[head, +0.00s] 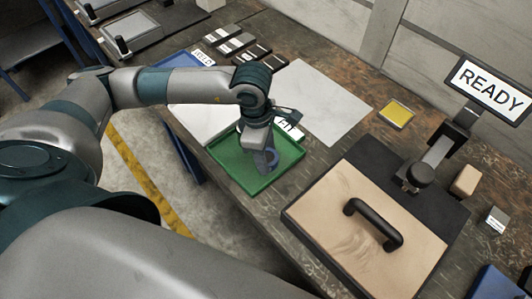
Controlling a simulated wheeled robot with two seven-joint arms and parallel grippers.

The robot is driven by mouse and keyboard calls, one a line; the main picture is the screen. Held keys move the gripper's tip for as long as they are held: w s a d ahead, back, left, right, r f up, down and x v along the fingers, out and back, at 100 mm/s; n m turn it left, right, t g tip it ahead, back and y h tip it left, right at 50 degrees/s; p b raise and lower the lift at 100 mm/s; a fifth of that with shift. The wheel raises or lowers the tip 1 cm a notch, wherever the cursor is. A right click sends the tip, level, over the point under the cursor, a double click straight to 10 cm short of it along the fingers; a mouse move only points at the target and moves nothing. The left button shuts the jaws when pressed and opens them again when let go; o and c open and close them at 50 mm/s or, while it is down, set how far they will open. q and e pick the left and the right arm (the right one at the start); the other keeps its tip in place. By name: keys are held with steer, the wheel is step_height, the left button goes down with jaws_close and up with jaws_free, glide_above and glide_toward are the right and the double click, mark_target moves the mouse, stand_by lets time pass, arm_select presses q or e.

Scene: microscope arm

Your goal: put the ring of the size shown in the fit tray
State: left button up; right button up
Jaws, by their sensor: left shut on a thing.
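The green fit tray (222,160) lies on the bench in the middle, with a white label (289,128) partly hidden behind my left arm. My left gripper (266,160) points down over the tray and is shut on a blue-grey ring (272,154). The ring appears low over the tray floor; I cannot tell whether it touches it. A tilted screen (492,90) at the right reads READY and shows no size. My right gripper is not in view.
A tan board with a black handle (375,224) covers the front right, beside a dark microscope-like stand (420,172). A yellow-topped square (397,113) and a pale sheet (318,100) lie behind. Several dark sample blocks (236,45) and a blue tray (176,60) are at the back left.

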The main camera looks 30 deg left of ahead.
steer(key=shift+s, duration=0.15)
arm_select(q)
steer(key=o, duration=1.3)
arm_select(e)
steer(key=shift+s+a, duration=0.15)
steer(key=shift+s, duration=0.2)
arm_select(q)
steer(key=shift+r, duration=0.15)
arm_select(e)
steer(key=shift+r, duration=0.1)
arm_select(q)
steer(key=shift+a+r, duration=0.1)
steer(key=shift+r, duration=0.75)
steer(key=r+b, duration=0.1)
steer(key=r, duration=0.5)
steer(key=a+r+b, duration=0.1)
steer(key=r, duration=0.3)
steer(key=shift+s+a+r+b, duration=0.1)
steer(key=shift+s+b, duration=0.1)
steer(key=shift+b, duration=0.15)
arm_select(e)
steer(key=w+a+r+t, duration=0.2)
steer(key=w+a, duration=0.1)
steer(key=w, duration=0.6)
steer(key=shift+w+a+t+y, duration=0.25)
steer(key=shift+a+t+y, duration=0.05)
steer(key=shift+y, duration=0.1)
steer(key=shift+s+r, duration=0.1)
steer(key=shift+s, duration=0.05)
